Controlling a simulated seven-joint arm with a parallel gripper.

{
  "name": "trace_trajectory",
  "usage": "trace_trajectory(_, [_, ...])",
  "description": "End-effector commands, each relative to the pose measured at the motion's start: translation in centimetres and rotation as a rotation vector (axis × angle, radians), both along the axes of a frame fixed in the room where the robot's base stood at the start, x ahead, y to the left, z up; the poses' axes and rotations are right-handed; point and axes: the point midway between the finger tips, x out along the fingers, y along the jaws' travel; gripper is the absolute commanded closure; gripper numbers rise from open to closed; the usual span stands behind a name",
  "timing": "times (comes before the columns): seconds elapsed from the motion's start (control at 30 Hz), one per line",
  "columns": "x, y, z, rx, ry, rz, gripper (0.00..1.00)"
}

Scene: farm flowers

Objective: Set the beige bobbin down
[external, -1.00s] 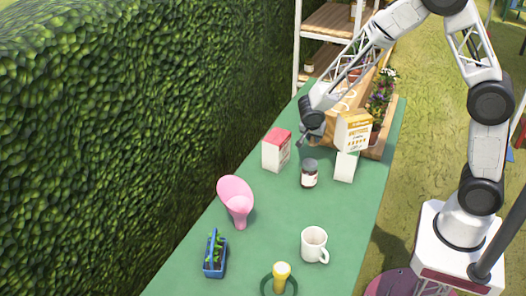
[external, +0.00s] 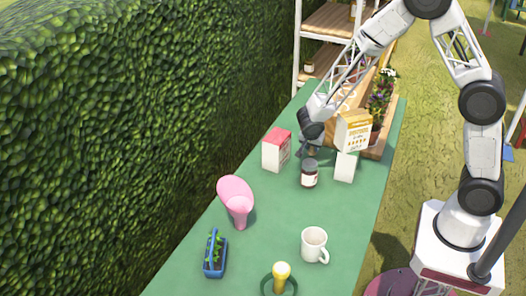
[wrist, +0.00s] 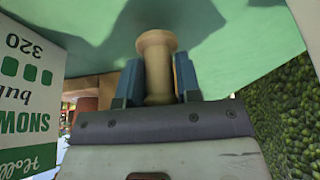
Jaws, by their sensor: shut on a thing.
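The beige bobbin (wrist: 156,66) shows in the wrist view, a small spool with flared ends. My gripper (wrist: 158,82) is shut on it, with one blue finger on each side. In the external view my gripper (external: 309,152) is low over the far part of the green table (external: 265,225), between the red-topped carton and the orange-and-white carton. The bobbin cannot be made out there. Whether the bobbin touches the table is not clear.
A red-and-white carton (external: 277,150) stands left of my gripper, a dark jar (external: 309,174) in front, and an orange-and-white carton (external: 353,132) to the right. A wooden crate (external: 342,118) is behind. A pink scoop (external: 237,200), white mug (external: 314,244) and blue basket (external: 215,256) stand nearer.

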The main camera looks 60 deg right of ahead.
Motion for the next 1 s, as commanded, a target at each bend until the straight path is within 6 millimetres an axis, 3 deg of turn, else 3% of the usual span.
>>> trace_trajectory(0.23, [0.0,0.0,-1.9,0.000,0.001,0.001,0.95])
trace_trajectory(0.73, [0.0,0.0,-2.4,0.000,0.000,0.000,0.95])
trace_trajectory(0.77, [0.0,0.0,-2.4,0.000,0.000,-0.001,0.67])
trace_trajectory(0.9, [0.0,0.0,-2.4,0.000,0.000,0.000,0.45])
trace_trajectory(1.0, [0.0,0.0,-2.4,0.000,0.000,0.000,0.43])
